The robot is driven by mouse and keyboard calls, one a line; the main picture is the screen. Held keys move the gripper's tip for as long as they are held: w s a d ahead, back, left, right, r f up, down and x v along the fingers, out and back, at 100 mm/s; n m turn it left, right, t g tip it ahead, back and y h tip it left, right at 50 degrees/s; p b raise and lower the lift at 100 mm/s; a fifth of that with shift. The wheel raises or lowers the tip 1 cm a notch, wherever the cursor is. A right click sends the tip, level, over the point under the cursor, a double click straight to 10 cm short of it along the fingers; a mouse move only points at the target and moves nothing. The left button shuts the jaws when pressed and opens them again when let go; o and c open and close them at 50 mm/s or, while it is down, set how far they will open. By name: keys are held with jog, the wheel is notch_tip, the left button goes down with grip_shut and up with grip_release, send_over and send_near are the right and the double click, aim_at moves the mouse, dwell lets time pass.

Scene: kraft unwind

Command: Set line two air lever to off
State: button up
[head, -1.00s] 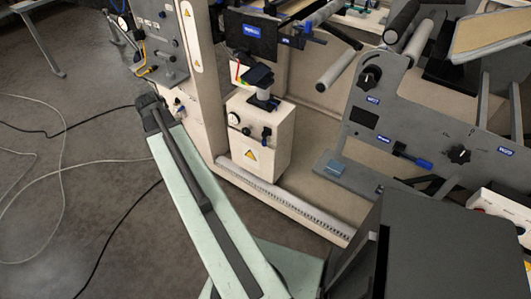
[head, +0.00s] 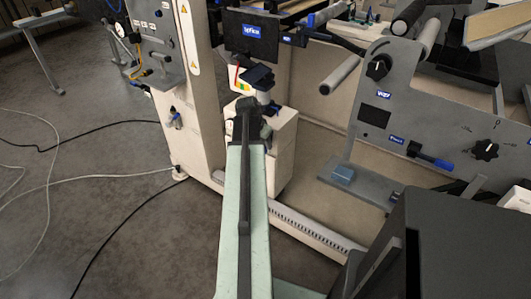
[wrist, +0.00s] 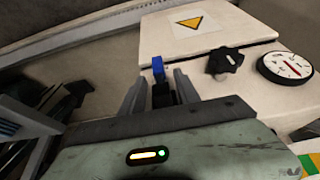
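A small lever with a blue tip (wrist: 158,66) and a dark lower part stands at the side of a white box (wrist: 215,25) in the wrist view. My gripper (wrist: 160,77) is open, with its two grey fingers on either side of this lever in the picture. Gaps show between lever and fingers, and I see no contact. The box face also carries a black knob (wrist: 226,61) and a round gauge (wrist: 286,66). In the head view my arm covers most of the box (head: 283,130), and the lever and fingertips are hidden there. No line number is readable.
A blue-handled fitting (head: 176,120) sits on the pale column to the left. A grey machine panel (head: 410,110) with knobs and a blue handle (head: 436,161) stands to the right. Cables (head: 90,170) lie on the open floor at left.

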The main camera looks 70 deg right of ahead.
jog(key=b+x, duration=0.2)
jog(key=x, duration=0.1)
jog(key=shift+d+f, duration=0.1)
jog(key=shift+f, duration=0.2)
jog(key=shift+r, duration=0.1)
grip_shut()
dwell(1.0)
